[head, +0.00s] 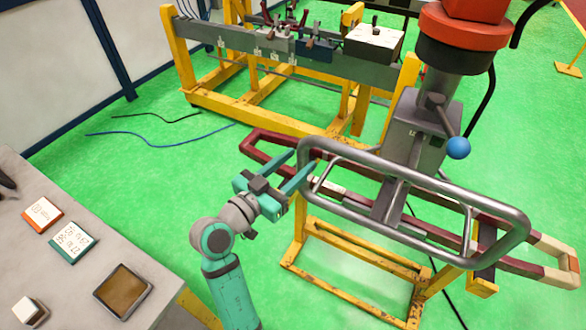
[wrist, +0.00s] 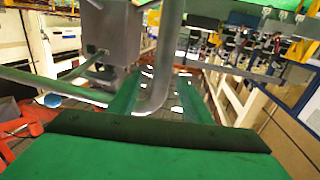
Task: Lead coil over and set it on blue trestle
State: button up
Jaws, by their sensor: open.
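The coil is a long dark red loop (head: 268,137) with a pale wrapped right end, lying slanted behind and under a grey tubular handle frame (head: 420,238). The frame hangs from a grey column (head: 412,140) with a red and black top. My gripper (head: 303,167) is open at the frame's left end. In the wrist view, its two green fingers (wrist: 162,88) stand on either side of the grey tube (wrist: 165,60). I cannot tell whether they touch it. I cannot make out a blue trestle for certain; a yellow stand (head: 297,256) is below the coil.
A yellow and grey rack (head: 222,62) with clamps and a white box (head: 373,43) stands at the back. A grey table (head: 75,285) with small trays is at the left. Blue and black cables lie on the green floor, which has open room at left centre (head: 150,170).

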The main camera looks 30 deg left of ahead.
jog(key=w+d, duration=0.1)
jog(key=w, duration=0.6)
jog(key=shift+d, duration=0.1)
grip_shut()
jog(key=shift+s, duration=0.1)
dwell(0.7)
dwell(0.4)
jog(key=c, duration=0.8)
grip_release()
grip_shut()
